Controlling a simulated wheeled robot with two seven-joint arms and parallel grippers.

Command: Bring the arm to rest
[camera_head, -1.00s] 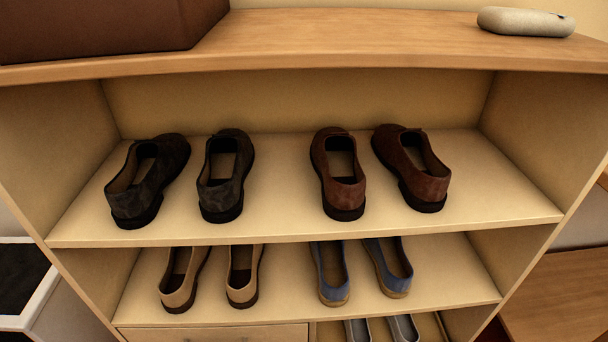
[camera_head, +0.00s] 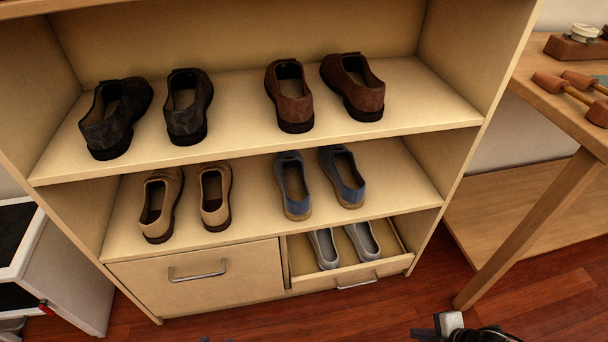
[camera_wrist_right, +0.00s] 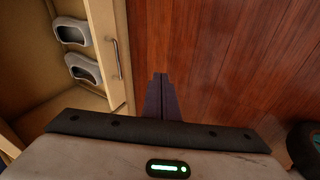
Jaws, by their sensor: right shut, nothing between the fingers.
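My right gripper (camera_head: 424,334) is at the bottom edge of the head view, low in front of the shoe cabinet's right end and over the wooden floor. In the right wrist view its two dark fingers (camera_wrist_right: 160,96) are together with nothing between them. They point over bare floor, to the right of the pulled-out drawer (camera_wrist_right: 112,40). My left gripper cannot be made out in the head view.
The right drawer (camera_head: 350,277) stands open with grey shoes (camera_head: 325,248) in it; the left drawer (camera_head: 200,277) is shut. Brown, black, tan and blue pairs stand on the shelves above. A wooden table (camera_head: 530,218) is at right, a white unit (camera_head: 75,275) at left.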

